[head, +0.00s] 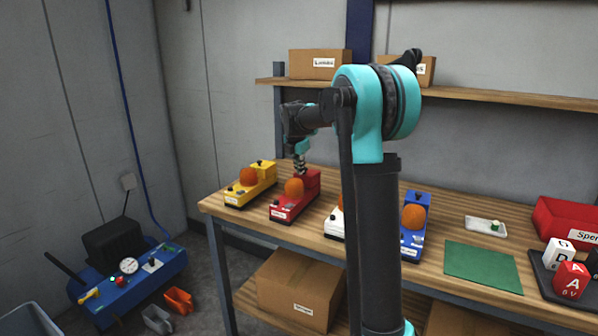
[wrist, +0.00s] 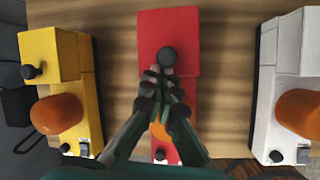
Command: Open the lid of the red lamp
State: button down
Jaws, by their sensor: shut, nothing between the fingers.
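The red lamp (head: 287,206) stands on the wooden workbench, between the yellow lamp and the white lamp. It has an orange dome (head: 294,188) and a raised box-like rear part. In the wrist view the red lid (wrist: 185,33) of that rear part looks closed, with a round black knob (wrist: 167,57) near its front edge. My gripper (wrist: 163,76) is shut and empty, its fingertips at the knob's near side. I cannot tell whether they touch it. In the head view my gripper (head: 299,170) is over the red lamp. My fingers hide much of the orange dome in the wrist view.
The yellow lamp (head: 238,197) is to the left; the white lamp (head: 334,222) and blue lamp (head: 411,238) are to the right. A green mat (head: 481,267), small white tray (head: 486,226) and red bin (head: 570,220) lie farther right. A shelf (head: 470,95) with boxes is behind.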

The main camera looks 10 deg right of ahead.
jog(key=w+d+r+g+y, duration=0.1)
jog(key=w+g, duration=0.1)
jog(key=w+d+r+g+y, duration=0.1)
jog(key=r, duration=0.1)
jog(key=shift+w+d+g+y, duration=0.35)
jog(key=shift+g+y, duration=0.05)
jog(key=shift+w+d+r, duration=0.15)
jog(key=shift+w, duration=0.2)
jog(key=w+d+f, duration=0.1)
jog(key=w+d, duration=0.5)
jog(key=w, duration=0.2)
jog(key=shift+f, duration=0.15)
jog(key=shift+w, duration=0.1)
notch_tip(320, 180, up, 8)
jog(key=d, duration=0.1)
jog(key=shift+s+f, duration=0.2)
dwell(0.4)
